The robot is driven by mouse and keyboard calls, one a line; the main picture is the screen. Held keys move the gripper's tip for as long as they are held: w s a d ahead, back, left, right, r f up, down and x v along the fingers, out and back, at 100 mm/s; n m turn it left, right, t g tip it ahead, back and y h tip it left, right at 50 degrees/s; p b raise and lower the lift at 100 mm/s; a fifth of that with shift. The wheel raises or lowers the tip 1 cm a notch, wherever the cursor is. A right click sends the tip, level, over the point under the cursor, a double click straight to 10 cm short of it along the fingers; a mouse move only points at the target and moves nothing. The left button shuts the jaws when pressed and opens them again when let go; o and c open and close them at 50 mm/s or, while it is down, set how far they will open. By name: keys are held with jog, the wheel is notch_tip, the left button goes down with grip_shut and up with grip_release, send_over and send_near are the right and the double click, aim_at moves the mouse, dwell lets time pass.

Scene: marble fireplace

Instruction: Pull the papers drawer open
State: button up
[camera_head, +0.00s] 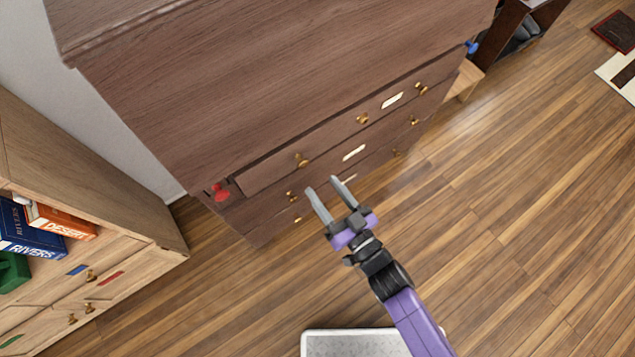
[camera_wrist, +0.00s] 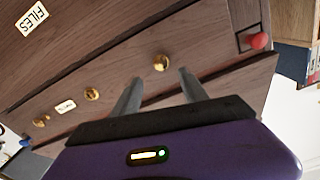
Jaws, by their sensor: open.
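The dark wood chest (camera_head: 270,85) has stacked drawers with brass knobs. Its top drawer (camera_head: 330,140) has a pale label (camera_head: 391,100) too small to read, so I cannot tell whether it is the papers drawer. The drawer below has a label (camera_head: 354,152) that reads FILES in the wrist view (camera_wrist: 32,18). My gripper (camera_head: 323,185) is open and empty in front of the chest. In the wrist view, the top drawer's left brass knob (camera_wrist: 161,62) appears between my fingertips (camera_wrist: 157,80), with no contact visible. That knob also shows in the head view (camera_head: 302,160).
A red knob (camera_head: 218,192) sits at the chest's left corner, and a blue one (camera_head: 472,47) at its right. A light wood cabinet with books (camera_head: 45,240) stands left. A pale-topped box (camera_head: 350,343) is at bottom centre. Wood floor (camera_head: 520,200) is clear at right.

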aim_at(305, 167)
jog(key=shift+m, duration=0.4)
jog(key=shift+f+x, duration=0.15)
jog(key=shift+x, duration=1.55)
jog(key=shift+f+x, duration=0.2)
jog(key=shift+x, duration=1.55)
jog(key=shift+s+a, duration=0.15)
grip_shut()
